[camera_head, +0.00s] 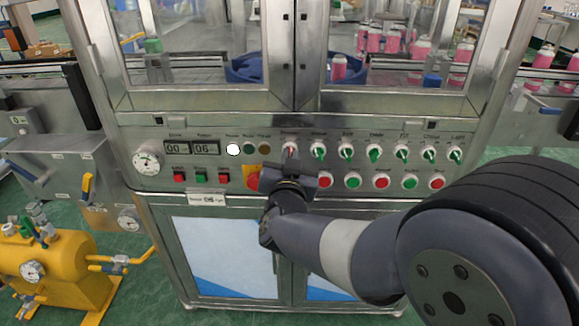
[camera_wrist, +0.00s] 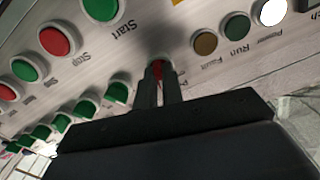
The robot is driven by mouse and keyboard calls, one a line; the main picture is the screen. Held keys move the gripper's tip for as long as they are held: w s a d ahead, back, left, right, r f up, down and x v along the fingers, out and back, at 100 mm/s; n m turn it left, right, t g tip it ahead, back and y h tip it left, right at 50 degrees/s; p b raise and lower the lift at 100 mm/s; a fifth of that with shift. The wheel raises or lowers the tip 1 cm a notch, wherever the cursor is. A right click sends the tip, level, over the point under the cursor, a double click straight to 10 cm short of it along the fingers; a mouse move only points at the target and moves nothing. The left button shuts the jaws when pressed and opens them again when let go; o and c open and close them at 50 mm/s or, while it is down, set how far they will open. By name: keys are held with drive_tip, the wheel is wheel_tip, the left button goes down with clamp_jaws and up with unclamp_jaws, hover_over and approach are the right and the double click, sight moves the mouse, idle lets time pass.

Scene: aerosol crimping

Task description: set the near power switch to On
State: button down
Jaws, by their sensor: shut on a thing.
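The near power switch (camera_head: 289,151) is a red-handled rotary knob on a round pale base, first at the left of the knob row on the steel control panel. My gripper (camera_head: 289,174) reaches up to the panel there. In the wrist view the fingers of my gripper (camera_wrist: 158,84) are closed around the red knob handle (camera_wrist: 158,70), so only a sliver of red shows between them. The knob's lettering is too small or hidden to read its exact setting.
A white lit Power lamp (camera_head: 232,150) sits left of the switch, beside dark Run and Fault lamps. A red emergency stop (camera_head: 253,178) on yellow is close at lower left. Green-handled knobs (camera_head: 318,152) and push buttons (camera_head: 353,181) run to the right.

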drive_tip(key=shift+f+m+b, duration=0.1)
drive_tip(key=shift+m+b, duration=0.8)
drive_tip(key=shift+m, duration=0.7)
drive_tip(key=c, duration=1.5)
unclamp_jaws()
drive_tip(key=shift+c, duration=0.2)
drive_tip(key=s+p, duration=0.2)
drive_tip(key=s, duration=0.9)
drive_tip(key=shift+a, duration=0.15)
drive_tip(key=shift+w, duration=0.2)
